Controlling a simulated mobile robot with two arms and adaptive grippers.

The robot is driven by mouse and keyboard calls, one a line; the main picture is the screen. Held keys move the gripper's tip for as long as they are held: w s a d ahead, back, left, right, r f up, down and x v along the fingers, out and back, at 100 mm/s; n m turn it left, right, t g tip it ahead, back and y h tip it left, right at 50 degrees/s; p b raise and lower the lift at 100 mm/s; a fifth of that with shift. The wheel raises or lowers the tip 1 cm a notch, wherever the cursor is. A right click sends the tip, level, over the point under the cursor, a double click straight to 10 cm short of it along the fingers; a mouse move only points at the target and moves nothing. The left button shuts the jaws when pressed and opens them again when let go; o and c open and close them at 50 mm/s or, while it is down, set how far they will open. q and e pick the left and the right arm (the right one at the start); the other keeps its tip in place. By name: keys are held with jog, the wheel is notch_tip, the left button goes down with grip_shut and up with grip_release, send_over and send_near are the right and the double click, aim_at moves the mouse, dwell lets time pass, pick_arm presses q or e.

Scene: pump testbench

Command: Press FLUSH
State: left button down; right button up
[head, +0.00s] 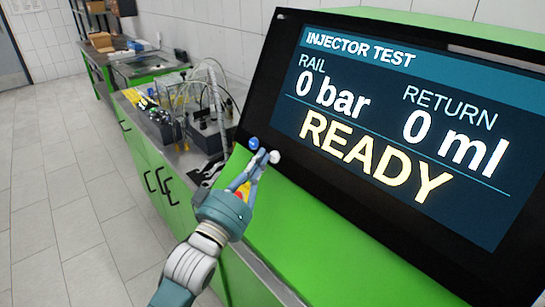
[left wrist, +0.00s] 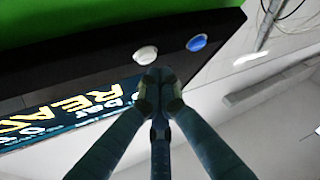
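A blue button (head: 253,143) and a white button (head: 274,157) sit side by side on the black lower left part of the tester's panel. No FLUSH label is readable by either. They also show in the left wrist view, the white button (left wrist: 145,55) left of the blue button (left wrist: 197,43). My left gripper (head: 262,156) is at the panel, its tips by the two buttons. In the left wrist view the fingertips (left wrist: 160,84) meet with nothing between them, just below the white button in the picture. I cannot tell whether they touch it. My right gripper is not in view.
The tester's screen (head: 385,125) reads READY, 0 bar and 0 ml. Behind stand a bench with hoses and dark equipment (head: 208,130). Tiled floor (head: 60,200) is clear at the left.

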pick_arm(q)
jog(key=shift+w+d, duration=0.1)
dwell(0.4)
jog(key=shift+w+d+f, duration=0.15)
jog(key=shift+d, duration=0.1)
jog(key=shift+w+d+f, duration=0.25)
jog(key=shift+d, duration=0.1)
dwell(0.8)
jog(key=shift+a, duration=0.1)
jog(key=shift+s+a+r+p, duration=0.4)
jog(key=shift+s+a+p, duration=0.1)
jog(key=shift+a+p, duration=0.05)
dwell(0.4)
jog(key=s+a+r+p, duration=0.1)
jog(key=a, duration=0.1)
jog(key=s+a+r+p, duration=0.1)
jog(key=p, duration=0.1)
jog(key=shift+s+a+r, duration=0.1)
jog(key=shift+s+a, duration=0.2)
jog(key=shift+a, duration=0.05)
